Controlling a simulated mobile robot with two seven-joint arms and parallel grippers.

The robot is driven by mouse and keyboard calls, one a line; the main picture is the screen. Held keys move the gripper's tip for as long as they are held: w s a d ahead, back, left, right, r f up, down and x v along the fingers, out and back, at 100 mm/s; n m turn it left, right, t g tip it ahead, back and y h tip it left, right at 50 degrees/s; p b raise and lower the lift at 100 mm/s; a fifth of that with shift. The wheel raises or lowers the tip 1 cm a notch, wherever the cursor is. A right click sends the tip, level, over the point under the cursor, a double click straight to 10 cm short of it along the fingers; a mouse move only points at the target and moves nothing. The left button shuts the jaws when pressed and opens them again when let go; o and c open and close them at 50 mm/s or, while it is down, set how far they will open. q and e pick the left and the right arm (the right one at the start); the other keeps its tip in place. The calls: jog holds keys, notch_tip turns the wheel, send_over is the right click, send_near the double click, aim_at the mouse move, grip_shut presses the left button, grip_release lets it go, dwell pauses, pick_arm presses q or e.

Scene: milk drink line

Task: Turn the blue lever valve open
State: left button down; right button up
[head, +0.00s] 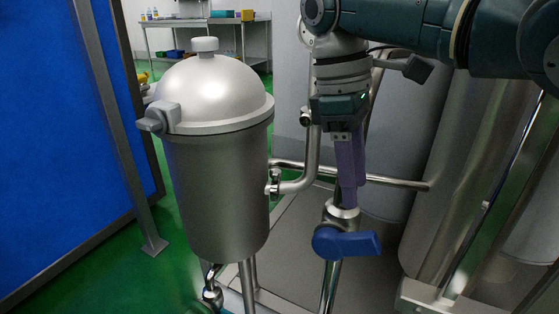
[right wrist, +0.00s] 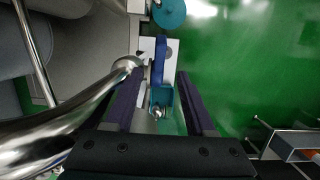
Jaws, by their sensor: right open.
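The blue lever valve (head: 348,243) sits on a steel pipe in the lower middle of the head view, its handle pointing right. My right gripper (head: 349,200) points down, with its purple fingers at the valve's steel collar, just above or behind the lever. In the right wrist view the blue lever (right wrist: 160,62) runs up the picture between the open fingers of my right gripper (right wrist: 160,76), with a gap on each side. I cannot tell how deep the lever sits between them. My left gripper is out of view.
A domed steel vessel (head: 218,170) stands left of the valve. Steel pipes (head: 300,182) run behind the gripper, and large tanks (head: 455,160) stand at the right. A blue panel (head: 55,140) is at far left. Green floor (right wrist: 250,70) is open right of the lever in the wrist view.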

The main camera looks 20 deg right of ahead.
jog(key=shift+r, duration=0.25)
jog(key=shift+c, duration=0.2)
